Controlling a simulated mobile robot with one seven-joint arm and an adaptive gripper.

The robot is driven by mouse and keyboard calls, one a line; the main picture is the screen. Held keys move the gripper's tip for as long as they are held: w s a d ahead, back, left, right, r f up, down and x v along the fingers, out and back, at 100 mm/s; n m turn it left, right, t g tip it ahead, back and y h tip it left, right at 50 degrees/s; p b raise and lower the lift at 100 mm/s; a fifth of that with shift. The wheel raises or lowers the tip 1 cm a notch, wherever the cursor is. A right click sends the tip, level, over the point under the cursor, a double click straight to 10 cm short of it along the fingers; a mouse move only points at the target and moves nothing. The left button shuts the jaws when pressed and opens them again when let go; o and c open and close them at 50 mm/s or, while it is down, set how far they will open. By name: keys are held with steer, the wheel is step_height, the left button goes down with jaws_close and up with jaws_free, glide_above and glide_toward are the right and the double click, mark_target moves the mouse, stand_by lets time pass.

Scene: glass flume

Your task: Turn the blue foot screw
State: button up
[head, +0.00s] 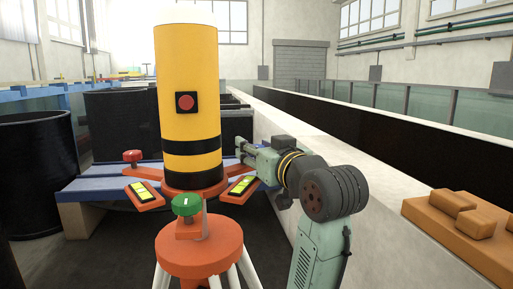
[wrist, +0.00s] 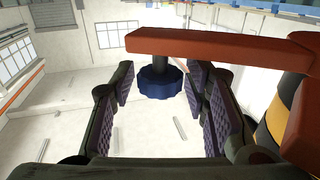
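The blue foot screw (wrist: 158,83) is a dark blue scalloped knob on a dark stem under an orange-red arm (wrist: 215,43) in the wrist view. My gripper (wrist: 160,90) is open, with a pair of ridged pads on each side. The knob lies between the far ends of the pads, with a visible gap on both sides. In the head view my gripper (head: 240,146) reaches in at the right of the yellow cylinder (head: 187,120). I cannot make out the blue screw there.
A green knob (head: 186,204) sits at the front on an orange-red stand (head: 200,250), and a red knob (head: 132,155) at the left. Yellow level vials (head: 141,191) lie on the arms. The pale flume wall (head: 300,150) runs close on the right. Orange blocks (head: 465,225) lie at the far right.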

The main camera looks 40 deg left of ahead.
jaws_close()
steer(key=shift+g, duration=0.3)
steer(key=n+g+y, duration=0.1)
steer(key=n+g, duration=0.2)
steer(key=g, duration=0.1)
steer(key=shift+w, duration=0.1)
steer(key=n+g, duration=0.2)
steer(key=g, duration=0.2)
steer(key=n+g, duration=0.3)
steer(key=g, duration=0.1)
steer(key=shift+n+g, duration=0.3)
steer(key=n+g+h, duration=0.1)
steer(key=n+g, duration=0.1)
steer(key=g, duration=0.1)
steer(key=n+g+h, duration=0.2)
steer(key=g, duration=0.1)
steer(key=shift+r+h, duration=0.1)
steer(key=shift+h, duration=0.2)
steer(key=shift+n+g+h, duration=1.9)
steer(key=shift+n+h, duration=0.2)
steer(key=shift+h, duration=0.2)
